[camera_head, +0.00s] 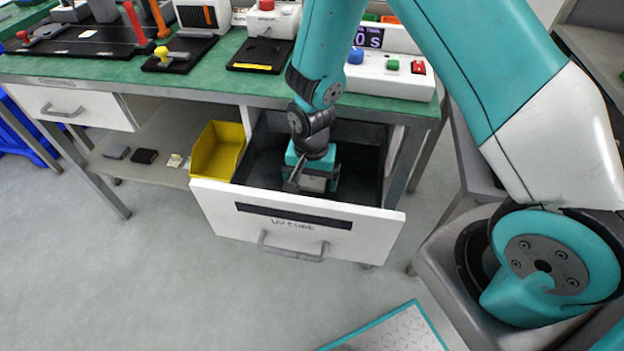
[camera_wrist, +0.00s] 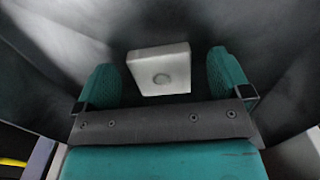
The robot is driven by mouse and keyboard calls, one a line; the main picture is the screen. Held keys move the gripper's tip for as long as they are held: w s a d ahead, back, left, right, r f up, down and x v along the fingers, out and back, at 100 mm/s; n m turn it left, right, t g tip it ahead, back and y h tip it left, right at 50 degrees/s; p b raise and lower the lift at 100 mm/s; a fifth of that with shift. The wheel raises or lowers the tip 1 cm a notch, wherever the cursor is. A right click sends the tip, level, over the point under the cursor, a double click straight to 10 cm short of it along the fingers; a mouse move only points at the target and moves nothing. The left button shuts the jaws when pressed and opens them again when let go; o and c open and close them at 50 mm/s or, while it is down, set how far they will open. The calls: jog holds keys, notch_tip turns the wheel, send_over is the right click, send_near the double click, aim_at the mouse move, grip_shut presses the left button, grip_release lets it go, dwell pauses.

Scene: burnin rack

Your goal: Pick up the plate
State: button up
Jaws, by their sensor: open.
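The plate looks like a pale square block (camera_wrist: 160,70) with a round mark on its face, in the wrist view. It lies inside the dark drawer, ahead of and between the two teal fingertips. My gripper (camera_wrist: 162,82) is open, with dark gaps between each finger and the plate. In the head view my gripper (camera_head: 312,180) reaches down into the open drawer (camera_head: 300,221) labelled "UV CURE", and the plate is hidden there behind the gripper and drawer front.
The drawer walls surround my gripper closely. A yellow bin (camera_head: 217,150) stands left of the drawer. The green bench top (camera_head: 215,70) above carries tools and a white box with coloured buttons (camera_head: 390,75). Another drawer (camera_head: 65,107) is at the left.

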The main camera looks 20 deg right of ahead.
jog(key=shift+f, duration=0.5)
jog(key=shift+c, duration=0.3)
jog(key=c, duration=1)
